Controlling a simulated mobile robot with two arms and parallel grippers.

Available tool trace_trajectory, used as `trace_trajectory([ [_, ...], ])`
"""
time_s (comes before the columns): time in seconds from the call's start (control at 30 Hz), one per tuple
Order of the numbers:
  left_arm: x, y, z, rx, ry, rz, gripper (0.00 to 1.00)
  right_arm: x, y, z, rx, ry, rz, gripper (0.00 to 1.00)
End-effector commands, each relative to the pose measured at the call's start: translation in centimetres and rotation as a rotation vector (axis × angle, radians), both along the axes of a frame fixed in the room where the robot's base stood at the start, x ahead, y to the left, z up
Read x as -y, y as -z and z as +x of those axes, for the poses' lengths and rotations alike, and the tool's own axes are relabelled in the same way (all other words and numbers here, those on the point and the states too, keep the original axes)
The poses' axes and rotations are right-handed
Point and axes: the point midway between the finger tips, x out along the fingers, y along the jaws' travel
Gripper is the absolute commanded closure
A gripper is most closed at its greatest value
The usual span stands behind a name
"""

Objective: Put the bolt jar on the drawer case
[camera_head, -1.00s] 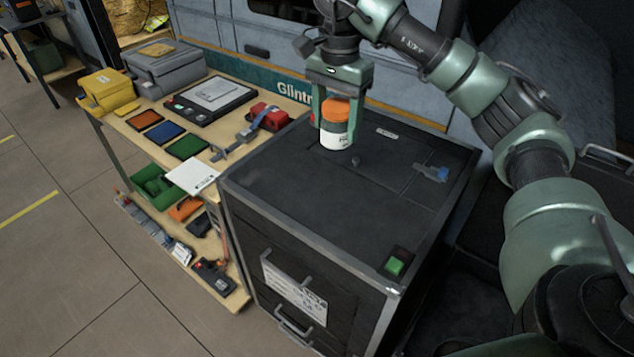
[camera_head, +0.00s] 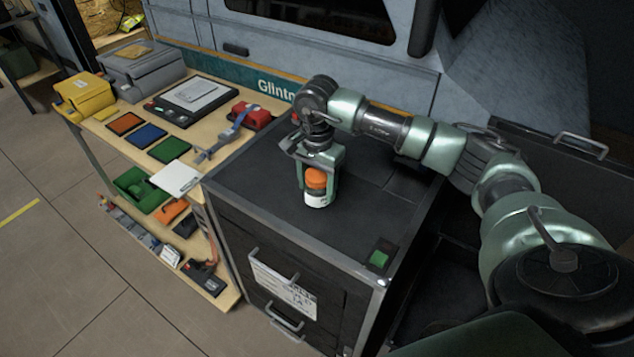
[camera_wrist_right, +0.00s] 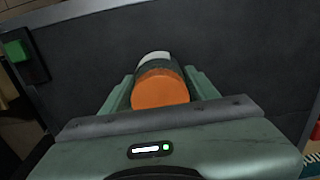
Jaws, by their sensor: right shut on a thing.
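The bolt jar (camera_head: 316,190) has an orange lid, a dark band and a white label. It is upright at the top of the black drawer case (camera_head: 250,190), near the middle of its top. Its base looks on or just above the surface; I cannot tell which. My right gripper (camera_head: 318,188) points down and is shut on the jar, one finger on each side. In the right wrist view the jar (camera_wrist_right: 158,88) sits between the fingers (camera_wrist_right: 160,92), its lid nearest the camera. My left gripper is not in view.
A green square block (camera_head: 379,258) lies at the case's front right corner. To the left, a wooden bench (camera_head: 216,127) holds a red box (camera_head: 251,115), a grey case (camera_head: 141,68), a yellow box (camera_head: 84,93) and coloured trays. The case top around the jar is mostly clear.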

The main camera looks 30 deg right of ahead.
Motion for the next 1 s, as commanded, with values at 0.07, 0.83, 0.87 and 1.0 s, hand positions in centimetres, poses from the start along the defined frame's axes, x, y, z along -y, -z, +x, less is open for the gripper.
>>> trace_trajectory([
  [0.07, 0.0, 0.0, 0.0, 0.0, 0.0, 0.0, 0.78, 0.0, 0.1, 0.1, 0.002, 0.0, 0.001, 0.91],
  [0.83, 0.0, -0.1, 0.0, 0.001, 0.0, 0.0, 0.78, 0.0, -0.1, 0.0, 0.001, 0.0, 0.0, 0.19],
  [0.87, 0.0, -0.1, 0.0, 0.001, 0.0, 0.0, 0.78, 0.0, -0.2, 0.1, 0.002, 0.0, 0.001, 0.19],
  [1.0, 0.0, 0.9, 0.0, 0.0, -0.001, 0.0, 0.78, 0.0, -2.1, 0.2, 0.007, -0.001, 0.002, 0.19],
])
